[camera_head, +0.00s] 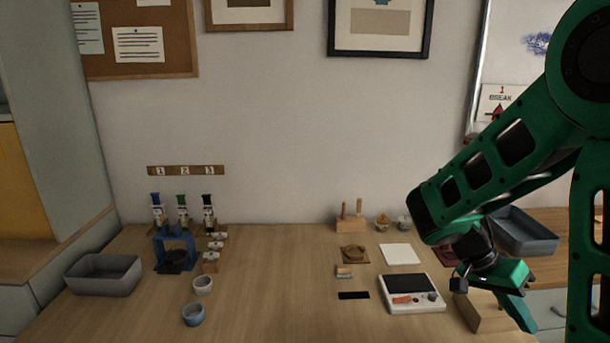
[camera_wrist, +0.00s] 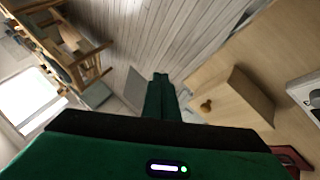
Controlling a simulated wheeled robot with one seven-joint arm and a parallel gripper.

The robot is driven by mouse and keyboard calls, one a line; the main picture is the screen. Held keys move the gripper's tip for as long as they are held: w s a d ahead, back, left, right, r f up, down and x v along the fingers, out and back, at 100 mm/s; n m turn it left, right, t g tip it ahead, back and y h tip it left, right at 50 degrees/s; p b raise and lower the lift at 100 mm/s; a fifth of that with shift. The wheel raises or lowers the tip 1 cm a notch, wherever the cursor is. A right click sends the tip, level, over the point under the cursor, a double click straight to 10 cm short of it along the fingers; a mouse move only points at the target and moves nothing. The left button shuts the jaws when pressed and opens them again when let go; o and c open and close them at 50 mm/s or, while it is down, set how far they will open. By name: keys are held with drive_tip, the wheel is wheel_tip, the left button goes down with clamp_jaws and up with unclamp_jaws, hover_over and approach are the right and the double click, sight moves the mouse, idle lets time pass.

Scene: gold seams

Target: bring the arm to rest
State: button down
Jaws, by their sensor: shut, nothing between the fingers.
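My green arm reaches in from the right in the head view. My gripper (camera_head: 524,312) hangs at the right end of the wooden table (camera_head: 270,290), close to its edge and angled downward. In the wrist view my gripper (camera_wrist: 160,78) has its two fingers together with nothing between them. It points past the table edge toward the plank floor (camera_wrist: 160,40). It appears apart from the things on the table.
A grey bin (camera_head: 522,231) lies behind my arm. Another grey bin (camera_head: 103,274), a blue stand (camera_head: 175,250) and cups (camera_head: 193,315) are at the left. The table's middle is clear.

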drive_tip(key=s+a+r+n+t+y, duration=0.1)
drive_tip(key=s+a+n+t+y, duration=0.1)
drive_tip(key=s, duration=0.4)
drive_tip(key=s+a+r+n+t+y, duration=0.1)
drive_tip(key=s+r+n+y, duration=0.1)
drive_tip(key=s+n+y, duration=0.2)
drive_tip(key=shift+s+a+r+n+t+y, duration=0.35)
drive_tip(key=shift+s+y, duration=0.45)
drive_tip(key=shift+s, duration=0.95)
drive_tip(key=shift+f, duration=0.1)
